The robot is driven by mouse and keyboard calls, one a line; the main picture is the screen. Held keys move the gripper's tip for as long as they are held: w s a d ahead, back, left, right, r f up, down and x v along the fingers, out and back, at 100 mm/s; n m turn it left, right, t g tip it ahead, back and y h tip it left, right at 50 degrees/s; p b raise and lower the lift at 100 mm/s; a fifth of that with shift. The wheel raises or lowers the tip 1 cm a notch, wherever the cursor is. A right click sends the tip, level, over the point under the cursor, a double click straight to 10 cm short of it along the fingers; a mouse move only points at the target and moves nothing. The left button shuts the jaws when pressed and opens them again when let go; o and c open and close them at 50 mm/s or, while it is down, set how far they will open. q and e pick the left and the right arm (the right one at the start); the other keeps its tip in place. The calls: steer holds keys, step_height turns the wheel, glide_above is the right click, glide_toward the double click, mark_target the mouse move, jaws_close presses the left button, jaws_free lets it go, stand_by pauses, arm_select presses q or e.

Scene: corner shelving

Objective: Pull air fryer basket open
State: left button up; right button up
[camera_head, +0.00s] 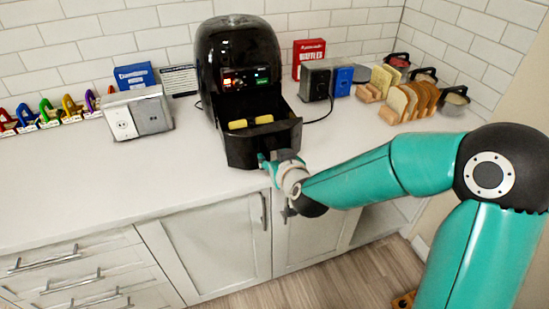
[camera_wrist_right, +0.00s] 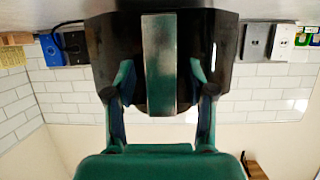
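The black air fryer (camera_head: 238,60) stands on the white counter against the tiled wall. Its basket (camera_head: 243,150) is pulled out toward me, with two yellow pieces of food (camera_head: 250,122) lying in it. My right gripper (camera_head: 275,160) is at the basket's front, low and to the right. The fingers are apart, with a visible gap on each side of the handle. My left gripper is not in view.
The front left of the counter (camera_head: 120,180) is clear. Cabinets with handles are below.

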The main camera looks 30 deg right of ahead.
steer(key=v, duration=0.7)
steer(key=shift+s, duration=0.25)
stand_by(0.4)
